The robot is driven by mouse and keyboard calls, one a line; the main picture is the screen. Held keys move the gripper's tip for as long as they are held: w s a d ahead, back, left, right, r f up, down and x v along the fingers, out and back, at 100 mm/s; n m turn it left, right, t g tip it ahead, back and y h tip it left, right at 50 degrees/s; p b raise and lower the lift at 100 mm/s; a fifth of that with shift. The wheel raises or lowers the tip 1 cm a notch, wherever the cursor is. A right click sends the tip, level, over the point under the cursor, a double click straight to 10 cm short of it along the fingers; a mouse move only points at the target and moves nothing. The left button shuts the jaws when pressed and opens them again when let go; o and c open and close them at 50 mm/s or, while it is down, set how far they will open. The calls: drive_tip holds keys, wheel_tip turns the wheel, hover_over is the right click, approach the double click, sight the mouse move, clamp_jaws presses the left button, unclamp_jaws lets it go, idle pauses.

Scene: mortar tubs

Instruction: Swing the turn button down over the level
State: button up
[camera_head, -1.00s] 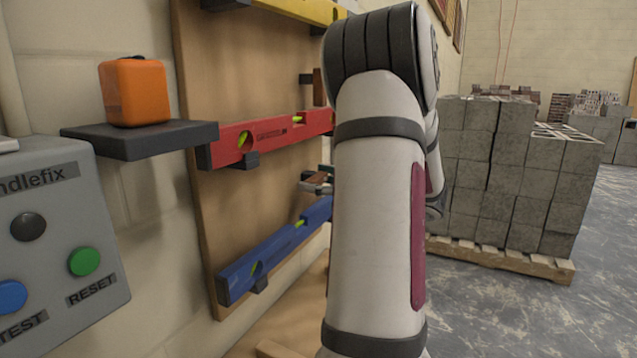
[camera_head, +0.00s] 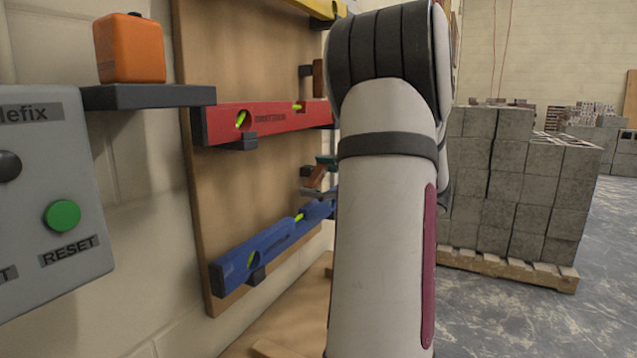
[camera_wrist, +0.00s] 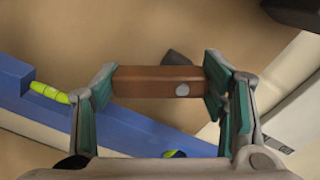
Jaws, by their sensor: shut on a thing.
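The turn button is a brown wooden bar (camera_wrist: 145,82) with a round grey screw head near its right end in the wrist view. My gripper (camera_wrist: 161,84) is shut on it, with teal pads at both ends of the bar. In the head view the button (camera_head: 317,179) shows small and slanted at the gripper, partly hidden by my arm. The blue level (camera_head: 262,252) rests on the board below it. In the wrist view the blue level (camera_wrist: 125,128) runs slantwise just below the bar; I cannot tell whether the bar overlaps it.
A red level (camera_head: 270,120) and a yellow level (camera_head: 312,7) hang higher on the wooden board (camera_head: 215,200). An orange box (camera_head: 130,52) stands on a dark shelf (camera_head: 150,97). A grey control panel (camera_head: 50,190) is at left. Stacked blocks (camera_head: 520,180) stand at right.

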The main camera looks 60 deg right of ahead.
idle(0.3)
drive_tip(key=o, duration=1.2)
drive_tip(key=shift+c, duration=0.2)
drive_tip(key=s, duration=1.2)
drive_tip(key=shift+d, duration=0.45)
